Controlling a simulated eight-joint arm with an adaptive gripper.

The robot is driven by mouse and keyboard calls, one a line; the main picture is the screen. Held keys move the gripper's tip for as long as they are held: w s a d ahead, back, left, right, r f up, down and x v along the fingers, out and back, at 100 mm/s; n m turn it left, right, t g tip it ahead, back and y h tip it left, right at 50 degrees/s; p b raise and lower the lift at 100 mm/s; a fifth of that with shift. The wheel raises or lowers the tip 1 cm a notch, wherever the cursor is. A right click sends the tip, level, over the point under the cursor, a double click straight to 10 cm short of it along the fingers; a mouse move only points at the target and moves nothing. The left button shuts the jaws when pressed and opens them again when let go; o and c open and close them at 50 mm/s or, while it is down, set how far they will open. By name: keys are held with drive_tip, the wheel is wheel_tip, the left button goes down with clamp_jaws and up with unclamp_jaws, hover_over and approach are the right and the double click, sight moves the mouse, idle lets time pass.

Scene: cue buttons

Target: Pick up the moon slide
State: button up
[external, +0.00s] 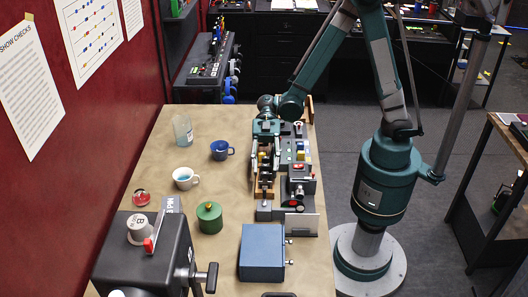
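My gripper (265,158) points down over a narrow wooden rack (264,193) on the tan table. Its two fingers look spread apart, one toward each side of the rack. Dark upright pieces (266,176), possibly slides, stand in the rack under and just in front of the gripper. They are too small for me to make out any moon picture, so I cannot tell which one is the moon slide. The gripper hides part of the rack, and I see nothing clearly held between the fingers.
A grey panel with coloured buttons (298,150) and a device with red parts (300,183) stand close right of the rack. A large black machine (140,255) fills the near left.

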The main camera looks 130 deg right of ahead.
drive_tip(key=shift+c, duration=0.6)
drive_tip(key=c, duration=0.6)
drive_tip(key=shift+r, duration=0.2)
drive_tip(key=shift+r+p, duration=1.3)
drive_tip(key=shift+r, duration=3.55)
clamp_jaws()
